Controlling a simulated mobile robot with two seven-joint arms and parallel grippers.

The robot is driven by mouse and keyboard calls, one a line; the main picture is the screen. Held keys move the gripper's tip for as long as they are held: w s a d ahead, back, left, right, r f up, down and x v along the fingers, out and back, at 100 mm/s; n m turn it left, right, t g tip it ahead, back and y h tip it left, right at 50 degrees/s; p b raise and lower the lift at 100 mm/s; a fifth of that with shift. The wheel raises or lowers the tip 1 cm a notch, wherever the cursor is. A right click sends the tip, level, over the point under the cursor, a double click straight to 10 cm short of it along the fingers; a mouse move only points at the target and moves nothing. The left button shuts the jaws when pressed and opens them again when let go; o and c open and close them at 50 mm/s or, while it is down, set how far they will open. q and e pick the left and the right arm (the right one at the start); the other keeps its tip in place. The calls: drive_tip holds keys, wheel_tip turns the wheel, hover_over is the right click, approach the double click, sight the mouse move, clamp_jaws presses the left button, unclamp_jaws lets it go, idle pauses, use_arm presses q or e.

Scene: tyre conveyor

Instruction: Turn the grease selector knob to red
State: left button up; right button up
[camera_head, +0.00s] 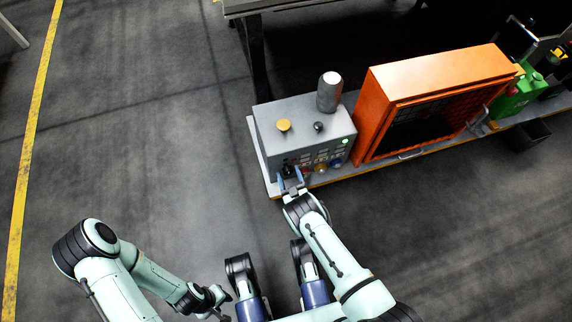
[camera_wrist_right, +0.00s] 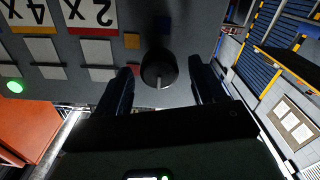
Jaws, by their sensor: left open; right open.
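The grease selector knob (camera_wrist_right: 158,68) is a dark round knob on the grey panel, with a pale mark at its lower edge in the right wrist view. Small orange (camera_wrist_right: 132,40) and red (camera_wrist_right: 134,70) squares and a dark blue one (camera_wrist_right: 163,22) sit around it. My right gripper (camera_head: 290,173) is at the front of the grey control box (camera_head: 275,115). My left gripper (camera_head: 217,296) is open and empty, low over the floor, away from the box.
A yellow button (camera_head: 284,125), a small black knob (camera_head: 318,127) and a grey cylinder (camera_head: 330,92) are on top of the box. A green light (camera_wrist_right: 14,86) glows on the panel. An orange cabinet (camera_head: 440,75) stands to the right. Floor to the left is clear.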

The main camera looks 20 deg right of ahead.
drive_tip(key=shift+w, duration=0.3)
use_arm(q)
drive_tip(key=shift+w, duration=0.4)
use_arm(e)
drive_tip(key=c, duration=1.1)
drive_tip(key=shift+o, duration=0.2)
use_arm(q)
drive_tip(key=shift+w, duration=0.1)
